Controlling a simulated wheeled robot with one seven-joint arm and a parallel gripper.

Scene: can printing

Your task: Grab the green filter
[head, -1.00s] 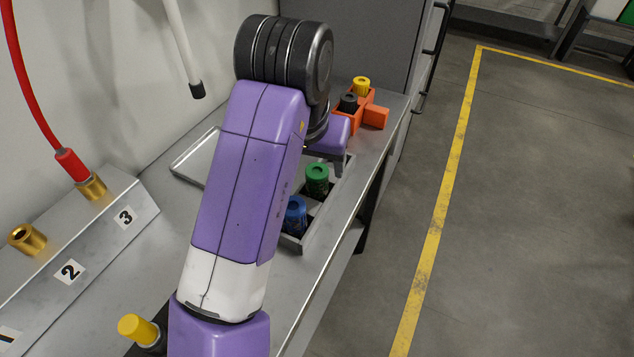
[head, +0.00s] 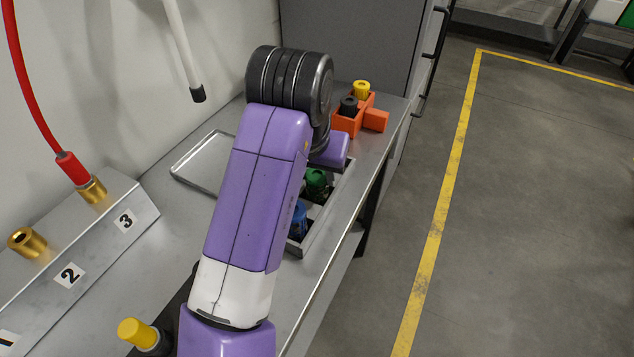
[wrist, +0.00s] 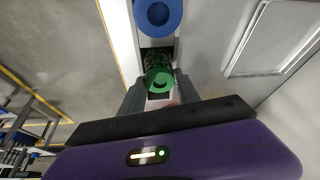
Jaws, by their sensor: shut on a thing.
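The green filter (head: 316,182) stands in a metal rack (head: 327,219) set along the bench's right side. In the wrist view the green filter (wrist: 159,80) sits between the two fingers of my gripper (wrist: 156,92), which is shut on it. In the head view my purple gripper body (head: 330,150) is just above and behind the filter, and the fingers are largely hidden. The blue filter (head: 298,218) stands in the same rack, partly hidden by my arm, and it also shows in the wrist view (wrist: 158,14).
An empty shallow tray (head: 195,165) lies left of my arm. A numbered stand (head: 100,236) and a yellow-capped piece (head: 136,331) are at the left.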

